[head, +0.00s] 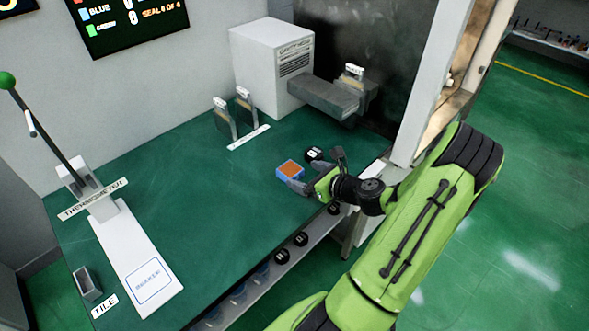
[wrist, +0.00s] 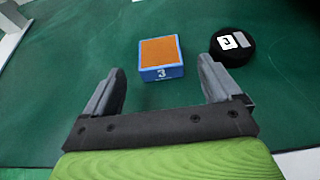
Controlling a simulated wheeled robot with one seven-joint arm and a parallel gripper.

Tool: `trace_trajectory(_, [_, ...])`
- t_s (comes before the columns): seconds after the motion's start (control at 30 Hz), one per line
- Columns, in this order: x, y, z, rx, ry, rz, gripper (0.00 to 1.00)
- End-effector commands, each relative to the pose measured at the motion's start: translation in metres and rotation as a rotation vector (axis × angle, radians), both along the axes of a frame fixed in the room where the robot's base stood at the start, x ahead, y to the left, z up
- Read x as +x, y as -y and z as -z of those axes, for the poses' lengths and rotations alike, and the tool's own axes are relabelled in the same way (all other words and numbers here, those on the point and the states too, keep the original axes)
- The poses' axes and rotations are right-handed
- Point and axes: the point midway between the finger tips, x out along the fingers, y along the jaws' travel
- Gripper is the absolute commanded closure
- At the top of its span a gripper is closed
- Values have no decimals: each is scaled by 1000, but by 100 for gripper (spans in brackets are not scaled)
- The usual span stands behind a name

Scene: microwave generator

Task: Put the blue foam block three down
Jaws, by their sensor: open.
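The blue foam block three (wrist: 161,58) has an orange top and a white "3" on its near side. It sits on the green tabletop. In the head view the block (head: 290,169) is near the table's right front edge, just beyond my gripper (head: 302,182). In the wrist view my gripper (wrist: 162,88) is open, with one finger to each side. The block lies ahead of the fingertips, roughly centred between them, and no finger is seen touching it.
A black round puck (wrist: 232,45) stands close to the block's right. More black pucks (head: 282,256) sit along the front rail. A white machine (head: 270,65), clear upright plates (head: 225,120) and a thermometer stand (head: 75,180) are farther off. The table's middle (head: 200,190) is clear.

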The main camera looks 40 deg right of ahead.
Motion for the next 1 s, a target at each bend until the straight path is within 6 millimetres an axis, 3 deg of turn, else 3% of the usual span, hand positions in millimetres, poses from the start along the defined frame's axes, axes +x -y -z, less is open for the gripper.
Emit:
trace_trajectory(0.1, [-28, 2, -14, 0, -2, 4, 9])
trace_trajectory(0.2, [-44, 2, -20, 0, -1, 2, 9])
trace_trajectory(0.37, [-48, -7, -25, -41, -20, -52, 9])
trace_trajectory(0.47, [-32, -43, -31, -219, -98, -267, 9])
trace_trajectory(0.53, [-22, -80, -39, -421, -169, -502, 9])
trace_trajectory(0.67, [-21, -147, -58, -842, -264, -970, 9])
trace_trajectory(0.8, [-44, -208, -96, -1342, -285, -1455, 9])
trace_trajectory(1.0, [-108, -264, -160, -2000, -145, -1932, 9])
